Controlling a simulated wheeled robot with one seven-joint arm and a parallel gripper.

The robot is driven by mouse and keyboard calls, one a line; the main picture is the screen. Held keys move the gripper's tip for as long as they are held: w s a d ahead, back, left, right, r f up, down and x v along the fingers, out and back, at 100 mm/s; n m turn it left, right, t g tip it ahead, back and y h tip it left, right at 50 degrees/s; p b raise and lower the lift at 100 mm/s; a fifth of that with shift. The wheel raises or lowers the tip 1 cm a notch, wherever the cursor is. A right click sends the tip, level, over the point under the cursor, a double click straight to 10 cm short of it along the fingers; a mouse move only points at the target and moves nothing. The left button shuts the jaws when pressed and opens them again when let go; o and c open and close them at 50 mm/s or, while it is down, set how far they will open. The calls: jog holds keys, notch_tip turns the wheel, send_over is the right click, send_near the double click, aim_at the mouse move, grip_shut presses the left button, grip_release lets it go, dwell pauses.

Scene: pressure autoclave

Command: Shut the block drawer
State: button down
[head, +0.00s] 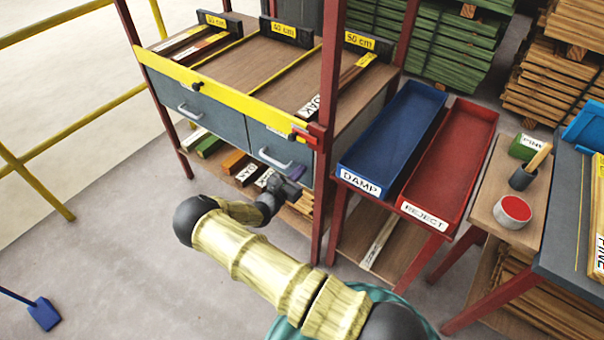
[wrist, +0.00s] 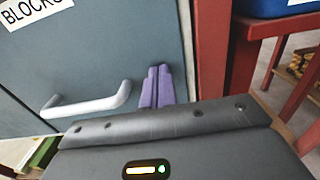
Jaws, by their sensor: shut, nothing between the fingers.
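The block drawer (head: 262,143) is the right one of two grey-blue drawers under the rack's top. In the wrist view its front (wrist: 90,60) carries a white label (wrist: 30,10), partly cut off and starting "BLOCK", and a pale bar handle (wrist: 90,105). The front looks close to flush with the rack frame; any small gap is hard to judge. My gripper (head: 296,173) is at the right side of this drawer front. Its purple fingers (wrist: 156,86) are shut and empty, right of the handle, at or very near the front. Contact cannot be told.
A red rack post (head: 325,130) stands just right of my gripper, also in the wrist view (wrist: 208,45). The left drawer (head: 200,108) looks flush. Wood blocks (head: 235,163) lie on the lower shelf. Blue (head: 348,158) and red (head: 468,138) trays stand right.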

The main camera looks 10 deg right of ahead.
jog(key=shift+w+d+r, duration=0.2)
jog(key=shift+d+r, duration=0.05)
jog(key=v, duration=1.4)
jog(key=shift+s+a+f, duration=0.2)
jog(key=shift+a+f, duration=0.05)
jog(key=shift+f, duration=0.05)
